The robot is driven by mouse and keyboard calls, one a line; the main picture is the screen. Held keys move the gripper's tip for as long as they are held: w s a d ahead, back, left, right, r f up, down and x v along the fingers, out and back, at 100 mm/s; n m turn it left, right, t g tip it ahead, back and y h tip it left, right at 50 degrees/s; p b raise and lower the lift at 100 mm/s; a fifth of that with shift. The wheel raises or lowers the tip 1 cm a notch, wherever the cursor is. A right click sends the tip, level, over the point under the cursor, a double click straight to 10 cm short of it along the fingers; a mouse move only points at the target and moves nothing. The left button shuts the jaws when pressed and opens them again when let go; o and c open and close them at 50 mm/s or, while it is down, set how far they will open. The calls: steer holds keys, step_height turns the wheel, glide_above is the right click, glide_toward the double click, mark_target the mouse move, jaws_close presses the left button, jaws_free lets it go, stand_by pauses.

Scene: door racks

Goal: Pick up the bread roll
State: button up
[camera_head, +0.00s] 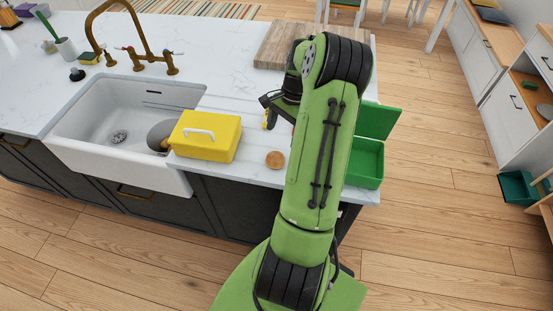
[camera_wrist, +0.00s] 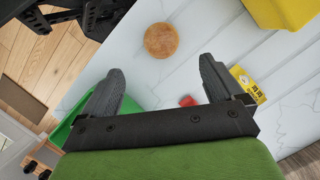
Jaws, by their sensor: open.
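The bread roll (camera_head: 275,159) is a small round golden-brown bun on the white countertop, near its front edge, right of a yellow box. It also shows in the wrist view (camera_wrist: 161,40), top centre, ahead of the fingertips. My gripper (camera_wrist: 158,82) is open and empty, its two dark fingers spread wide with the roll lying beyond the gap between them, apart from both. In the head view my gripper (camera_head: 268,108) is above the counter, behind the roll, partly covered by my green arm.
The yellow box (camera_head: 207,135) with a white handle stands between roll and sink (camera_head: 120,120). A green open container (camera_head: 365,160) is right of my arm. A wooden board (camera_head: 276,46) lies behind. In the wrist view, a small red thing (camera_wrist: 188,101) and yellow packet (camera_wrist: 247,85) lie near the fingers.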

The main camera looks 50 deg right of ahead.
mark_target(276, 154)
steer(key=x, duration=0.9)
steer(key=shift+w+a+f, duration=0.1)
steer(key=shift+w+f, duration=0.05)
steer(key=shift+f, duration=0.1)
steer(key=c, duration=1.1)
